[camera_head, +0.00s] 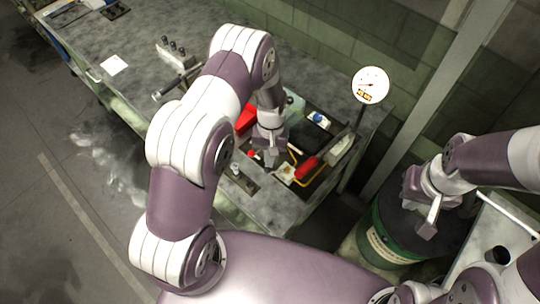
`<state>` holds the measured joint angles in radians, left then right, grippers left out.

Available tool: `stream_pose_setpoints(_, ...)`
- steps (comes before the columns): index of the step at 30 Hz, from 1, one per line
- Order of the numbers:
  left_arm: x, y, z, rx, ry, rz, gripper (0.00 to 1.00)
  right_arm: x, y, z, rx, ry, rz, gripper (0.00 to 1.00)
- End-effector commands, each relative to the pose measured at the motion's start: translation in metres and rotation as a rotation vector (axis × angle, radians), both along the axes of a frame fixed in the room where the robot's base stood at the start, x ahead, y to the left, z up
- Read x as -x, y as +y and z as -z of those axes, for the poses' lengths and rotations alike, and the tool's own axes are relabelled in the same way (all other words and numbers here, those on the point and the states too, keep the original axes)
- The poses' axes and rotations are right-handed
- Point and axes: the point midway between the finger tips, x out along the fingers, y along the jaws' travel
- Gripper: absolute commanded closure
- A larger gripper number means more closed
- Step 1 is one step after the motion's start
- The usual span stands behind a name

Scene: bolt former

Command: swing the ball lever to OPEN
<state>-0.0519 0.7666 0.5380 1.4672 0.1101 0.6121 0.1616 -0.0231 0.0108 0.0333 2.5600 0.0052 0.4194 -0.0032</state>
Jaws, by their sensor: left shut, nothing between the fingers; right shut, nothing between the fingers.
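A small red ball-like knob (251,153) shows near a dark plate with a short pale post (236,168) at the bench's front edge. It may be the ball lever; the lever arm and any OPEN marking are too small to read. My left gripper (270,158) points down just right of the red knob, over the bench. It is shut and holds nothing; whether it touches anything is unclear. My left arm covers part of the bench. My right gripper (428,226) is shut and empty, above the green drum at the right, far from the knob.
The grey bench (130,75) runs along the green wall. A dark tray of tools with a red-handled one (307,167) lies right of my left gripper. A round gauge (370,85) stands on a post behind. A green drum (385,243) stands at right. A metal block with pegs (176,55) sits farther left.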

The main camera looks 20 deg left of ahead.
Motion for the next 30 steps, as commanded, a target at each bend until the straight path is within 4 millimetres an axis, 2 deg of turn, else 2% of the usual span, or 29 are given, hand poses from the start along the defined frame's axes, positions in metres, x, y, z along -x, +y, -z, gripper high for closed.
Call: stream_pose_setpoints(30,0.019,-0.007,0.001,0.0,0.001,-0.349,1.0,0.0,0.0,0.002,0.0,0.0,0.0,1.0)
